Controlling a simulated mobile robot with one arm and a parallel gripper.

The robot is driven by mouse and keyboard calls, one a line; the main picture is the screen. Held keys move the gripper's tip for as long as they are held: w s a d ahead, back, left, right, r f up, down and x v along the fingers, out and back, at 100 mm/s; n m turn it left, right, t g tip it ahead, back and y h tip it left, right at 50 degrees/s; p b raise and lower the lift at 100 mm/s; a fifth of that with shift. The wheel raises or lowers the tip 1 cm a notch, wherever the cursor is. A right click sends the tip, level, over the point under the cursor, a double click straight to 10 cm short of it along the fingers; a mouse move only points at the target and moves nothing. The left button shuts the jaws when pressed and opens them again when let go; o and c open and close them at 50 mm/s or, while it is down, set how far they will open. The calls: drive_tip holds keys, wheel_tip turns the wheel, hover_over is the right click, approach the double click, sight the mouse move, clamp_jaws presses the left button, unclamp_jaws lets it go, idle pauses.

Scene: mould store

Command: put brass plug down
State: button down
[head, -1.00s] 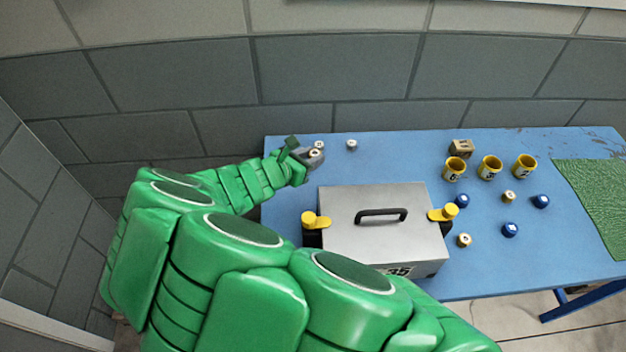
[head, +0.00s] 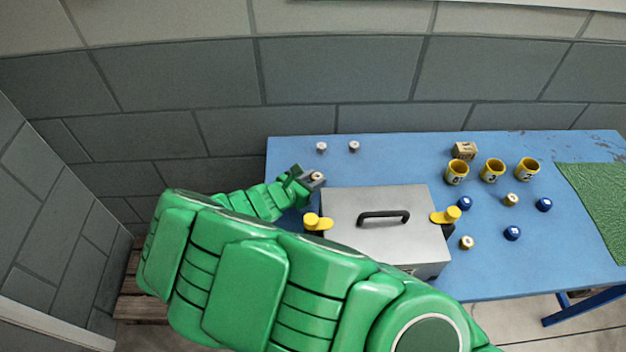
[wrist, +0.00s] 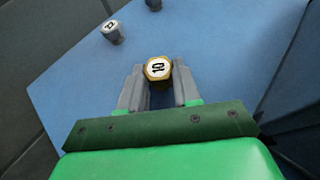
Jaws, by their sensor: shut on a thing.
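My gripper (head: 312,180) is over the left part of the blue table, just behind and left of the grey metal case. In the wrist view my gripper (wrist: 160,90) is shut on a brass plug (wrist: 158,69), which has a hexagonal brass rim and a white top with a dark number that looks like 10. The plug also shows small in the head view (head: 317,176). Its lower part is hidden between the fingers, so I cannot tell whether it touches the table.
The blue table (head: 400,155) carries the grey case (head: 385,240) with yellow clamps. Two grey plugs (head: 321,147) (head: 354,146) stand near the back edge. Yellow cups (head: 457,174), a brown block (head: 464,151), several blue and brass plugs (head: 467,242) and a green mat (head: 598,200) are right.

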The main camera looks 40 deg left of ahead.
drive_tip(key=shift+f, duration=0.1)
drive_tip(key=c, duration=0.8)
unclamp_jaws()
drive_tip(key=shift+s, duration=0.2)
drive_tip(key=shift+v, duration=3.6)
